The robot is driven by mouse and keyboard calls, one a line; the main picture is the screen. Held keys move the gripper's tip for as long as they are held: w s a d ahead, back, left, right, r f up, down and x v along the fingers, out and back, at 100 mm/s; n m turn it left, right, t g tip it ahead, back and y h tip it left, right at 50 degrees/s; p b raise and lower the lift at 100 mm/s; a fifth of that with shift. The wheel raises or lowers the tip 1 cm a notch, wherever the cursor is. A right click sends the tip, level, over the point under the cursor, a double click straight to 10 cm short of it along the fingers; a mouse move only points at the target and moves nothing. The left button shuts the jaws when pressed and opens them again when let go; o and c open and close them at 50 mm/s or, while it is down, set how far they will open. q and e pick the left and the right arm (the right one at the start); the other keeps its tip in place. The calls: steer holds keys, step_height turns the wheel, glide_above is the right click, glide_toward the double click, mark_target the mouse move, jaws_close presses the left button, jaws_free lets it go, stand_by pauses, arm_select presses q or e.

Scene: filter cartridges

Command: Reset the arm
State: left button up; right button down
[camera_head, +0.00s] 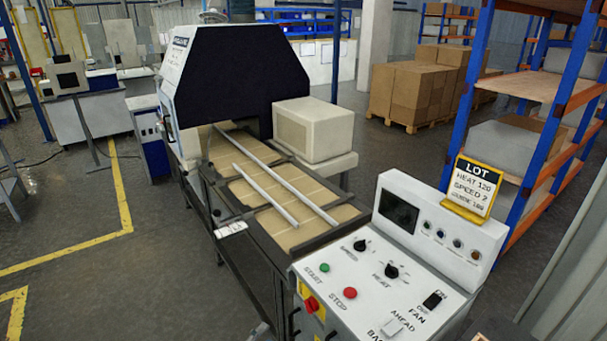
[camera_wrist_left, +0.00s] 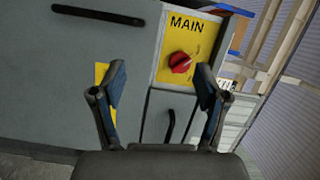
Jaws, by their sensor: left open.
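My left gripper (camera_wrist_left: 161,82) shows in the left wrist view with its two dark fingers apart and nothing between them. It faces the grey front of a machine. Beyond the fingertips, up and to the right, is a red rotary MAIN switch (camera_wrist_left: 180,62) on a yellow plate (camera_wrist_left: 207,40). I cannot tell how far the fingers are from that surface, but no contact is visible. The red switch also shows in the head view (camera_head: 311,304), at the corner of the control console (camera_head: 345,275). My right gripper is in neither view.
The console carries a green START button (camera_head: 324,267), a red STOP button (camera_head: 350,293), dials and a yellow LOT sign (camera_head: 474,187). Behind it, a conveyor with two pale guide rails (camera_head: 265,195) runs into a dark-hooded machine (camera_head: 240,75). Shelving (camera_head: 535,85) stands right; floor is open left.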

arm_select(q)
steer(key=s+a+f+n+g+y+p, duration=0.15)
steer(key=s+a+f+n+y, duration=0.3)
steer(key=s+f+n, duration=0.5)
steer(key=s+a+f+n+g+y, duration=0.25)
steer(key=s+f+n+y, duration=0.35)
steer(key=f, duration=0.7)
steer(key=s+f+n+g, duration=0.3)
steer(key=s+f+g, duration=0.1)
steer(key=s, duration=1)
steer(key=s+a+f+n+g+p, duration=0.1)
steer(key=s+f+n+g, duration=0.2)
steer(key=s+f, duration=0.4)
steer(key=s+g, duration=0.1)
steer(key=s, duration=0.6)
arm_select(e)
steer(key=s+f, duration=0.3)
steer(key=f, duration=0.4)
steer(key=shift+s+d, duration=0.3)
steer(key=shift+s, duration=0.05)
arm_select(q)
steer(key=shift+s+f, duration=0.1)
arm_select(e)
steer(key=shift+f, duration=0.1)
